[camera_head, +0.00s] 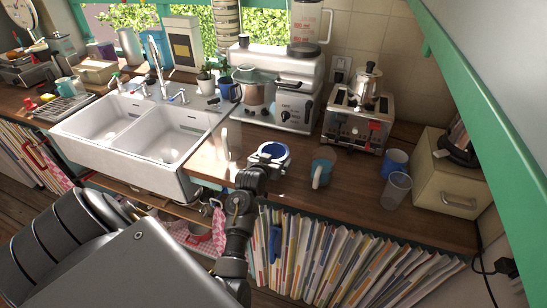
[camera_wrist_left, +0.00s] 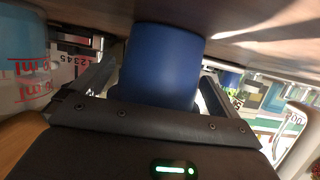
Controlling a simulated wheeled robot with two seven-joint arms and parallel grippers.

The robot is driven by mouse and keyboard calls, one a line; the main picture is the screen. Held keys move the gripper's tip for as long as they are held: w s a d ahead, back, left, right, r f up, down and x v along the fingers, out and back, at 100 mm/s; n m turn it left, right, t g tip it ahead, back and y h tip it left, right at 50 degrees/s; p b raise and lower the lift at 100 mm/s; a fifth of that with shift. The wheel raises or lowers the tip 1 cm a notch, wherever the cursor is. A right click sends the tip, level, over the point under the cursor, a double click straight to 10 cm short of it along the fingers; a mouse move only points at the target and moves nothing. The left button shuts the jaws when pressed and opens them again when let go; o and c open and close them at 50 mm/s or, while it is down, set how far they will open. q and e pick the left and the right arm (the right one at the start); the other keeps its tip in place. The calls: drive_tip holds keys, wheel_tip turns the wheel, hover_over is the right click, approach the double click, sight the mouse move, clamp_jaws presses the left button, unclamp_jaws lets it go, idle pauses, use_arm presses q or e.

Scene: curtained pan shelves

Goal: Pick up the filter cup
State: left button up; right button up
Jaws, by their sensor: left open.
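A blue round cup (camera_head: 271,149), which appears to be the filter cup, stands on the wooden counter near its front edge. In the left wrist view, where the counter is at the top, the blue cup (camera_wrist_left: 160,62) fills the space between the fingers. My left gripper (camera_head: 270,155) is open, with its fingers on either side of the cup; in the left wrist view the gripper (camera_wrist_left: 155,92) shows a finger at each side. I cannot tell whether the fingers touch the cup. The gripper hides part of the cup's near side. My right gripper is not in view.
A coffee machine (camera_head: 288,103) and a toaster (camera_head: 357,126) stand behind. A white sink (camera_head: 137,167) is to the left, and a white upright object (camera_head: 224,143) is close by.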

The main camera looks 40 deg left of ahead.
use_arm(q)
drive_tip(key=c, duration=1.1)
drive_tip(key=shift+o, duration=0.2)
